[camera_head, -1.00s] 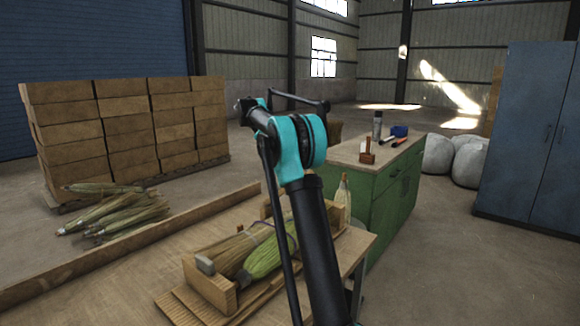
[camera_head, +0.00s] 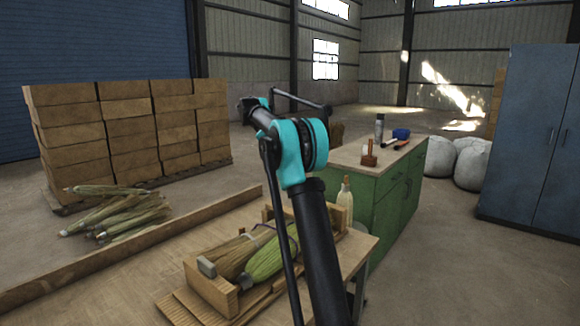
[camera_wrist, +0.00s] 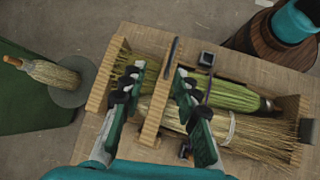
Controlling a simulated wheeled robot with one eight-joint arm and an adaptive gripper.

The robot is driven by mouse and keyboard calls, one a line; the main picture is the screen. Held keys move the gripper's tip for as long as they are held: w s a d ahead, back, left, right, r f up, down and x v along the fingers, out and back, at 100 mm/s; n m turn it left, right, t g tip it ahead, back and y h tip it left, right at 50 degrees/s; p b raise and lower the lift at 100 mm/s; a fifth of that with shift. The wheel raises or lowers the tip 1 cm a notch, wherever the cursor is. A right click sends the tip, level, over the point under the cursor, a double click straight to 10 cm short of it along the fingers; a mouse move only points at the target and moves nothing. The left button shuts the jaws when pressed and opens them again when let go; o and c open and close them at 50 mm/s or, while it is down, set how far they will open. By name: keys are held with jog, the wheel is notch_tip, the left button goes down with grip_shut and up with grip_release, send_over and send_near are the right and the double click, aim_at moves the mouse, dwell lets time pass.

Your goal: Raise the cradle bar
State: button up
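A wooden cradle (camera_head: 222,296) sits on the workbench; in the wrist view its left end board (camera_wrist: 107,75) is seen from above. A wooden bar (camera_wrist: 157,108) crosses the brooms in it and seems to be the cradle bar. My gripper (camera_wrist: 160,69) is open, with one finger on each side of this bar; I cannot tell if they touch it. A green broom (camera_wrist: 235,95) and a straw broom (camera_wrist: 245,130) with a pale band lie under the bar. In the head view my arm hides my gripper and part of the cradle.
A green cabinet (camera_head: 375,215) with small tools on top stands behind the workbench (camera_head: 130,285).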

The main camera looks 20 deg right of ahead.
notch_tip(320, 180, up, 9)
dwell(0.4)
jog(key=shift+s+f, duration=0.1)
